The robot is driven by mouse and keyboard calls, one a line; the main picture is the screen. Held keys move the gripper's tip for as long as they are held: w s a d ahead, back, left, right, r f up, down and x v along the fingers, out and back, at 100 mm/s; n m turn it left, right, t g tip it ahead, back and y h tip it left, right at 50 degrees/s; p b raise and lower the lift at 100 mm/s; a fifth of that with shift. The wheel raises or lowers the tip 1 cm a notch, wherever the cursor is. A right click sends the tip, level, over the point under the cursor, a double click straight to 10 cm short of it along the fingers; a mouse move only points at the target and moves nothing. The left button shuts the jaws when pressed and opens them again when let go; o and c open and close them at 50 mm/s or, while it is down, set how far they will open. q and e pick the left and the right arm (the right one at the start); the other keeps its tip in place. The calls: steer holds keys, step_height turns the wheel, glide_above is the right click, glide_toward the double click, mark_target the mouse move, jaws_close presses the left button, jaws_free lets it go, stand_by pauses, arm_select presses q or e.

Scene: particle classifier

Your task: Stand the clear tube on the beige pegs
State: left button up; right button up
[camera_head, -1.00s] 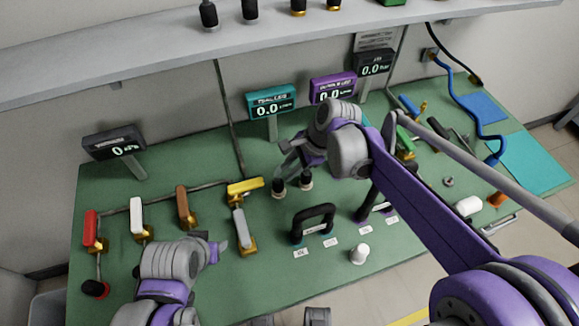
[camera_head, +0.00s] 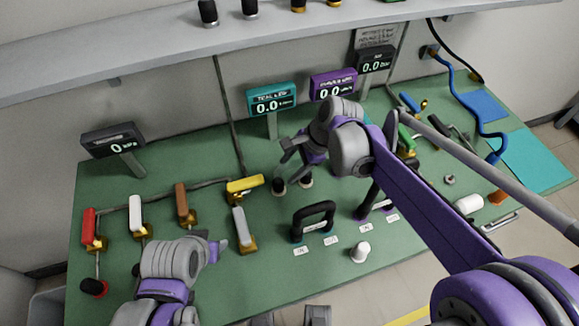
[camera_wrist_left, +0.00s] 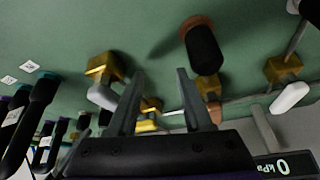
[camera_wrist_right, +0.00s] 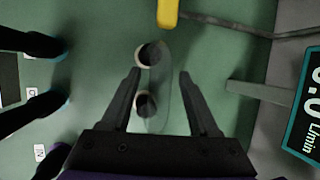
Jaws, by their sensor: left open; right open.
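Two dark round pegs with beige rims (camera_wrist_right: 147,54) stand on the green bench, and they also show in the head view (camera_head: 278,186). A faint, see-through outline of the clear tube (camera_wrist_right: 165,85) shows at these pegs in the right wrist view. Its ends appear to meet the pegs, but I cannot tell how firmly they sit. My right gripper (camera_wrist_right: 160,72) is open above them, with its fingers on either side of the tube, apart from it. My left gripper (camera_wrist_left: 158,72) is open and empty near the small valves at the left.
A black U-shaped handle (camera_head: 315,218) stands right of the pegs. A yellow-handled valve (camera_head: 245,187) is close on their left. Display posts, including the teal one (camera_head: 271,100), rise behind. A white knob (camera_head: 361,252) stands near the front edge.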

arm_select(q)
steer(key=shift+w+r+p, duration=0.1)
steer(key=shift+r+p, duration=0.3)
steer(key=shift+r, duration=0.1)
arm_select(e)
steer(key=v, duration=1)
steer(key=shift+r, duration=0.1)
